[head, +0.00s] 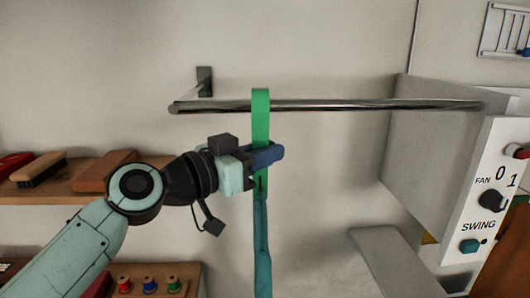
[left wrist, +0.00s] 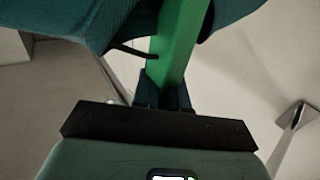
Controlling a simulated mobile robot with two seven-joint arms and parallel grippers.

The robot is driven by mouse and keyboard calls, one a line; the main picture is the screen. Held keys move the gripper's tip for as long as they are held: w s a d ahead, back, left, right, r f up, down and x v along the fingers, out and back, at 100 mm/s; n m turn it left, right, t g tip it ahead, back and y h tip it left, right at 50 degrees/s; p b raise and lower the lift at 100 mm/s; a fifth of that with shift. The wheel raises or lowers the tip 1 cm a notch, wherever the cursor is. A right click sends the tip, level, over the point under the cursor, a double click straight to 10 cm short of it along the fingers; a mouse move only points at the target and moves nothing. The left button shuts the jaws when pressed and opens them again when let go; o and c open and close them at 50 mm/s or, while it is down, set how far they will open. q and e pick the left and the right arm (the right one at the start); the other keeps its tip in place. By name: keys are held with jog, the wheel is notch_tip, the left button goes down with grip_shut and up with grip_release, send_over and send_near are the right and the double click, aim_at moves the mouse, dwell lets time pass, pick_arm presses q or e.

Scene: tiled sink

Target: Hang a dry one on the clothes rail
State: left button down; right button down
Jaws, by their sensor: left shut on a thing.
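The clothes rail (head: 340,104) is a shiny metal bar across the upper middle of the head view. A green hanger strap (head: 261,112) crosses the rail and appears looped over it. A dark teal cloth (head: 263,245) hangs straight down below the strap. My left gripper (head: 268,155) is shut on the green strap just below the rail. In the left wrist view the green strap (left wrist: 180,45) runs up from between the fingers (left wrist: 165,95), with the teal cloth (left wrist: 95,22) around it. The strap's far side is hidden. My right gripper is in neither view.
A wall bracket (head: 204,80) carries the rail's left end. A grey box with a FAN and SWING panel (head: 485,205) stands at the right. A wooden shelf with brushes (head: 40,170) and a lower shelf with coloured spools (head: 149,284) are at the left.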

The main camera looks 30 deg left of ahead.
pick_arm(q)
jog(key=c, duration=1.1)
grip_release()
jog(key=shift+s+a, duration=0.25)
jog(key=shift+s, duration=0.25)
jog(key=b+v, duration=0.3)
jog(key=v, duration=0.9)
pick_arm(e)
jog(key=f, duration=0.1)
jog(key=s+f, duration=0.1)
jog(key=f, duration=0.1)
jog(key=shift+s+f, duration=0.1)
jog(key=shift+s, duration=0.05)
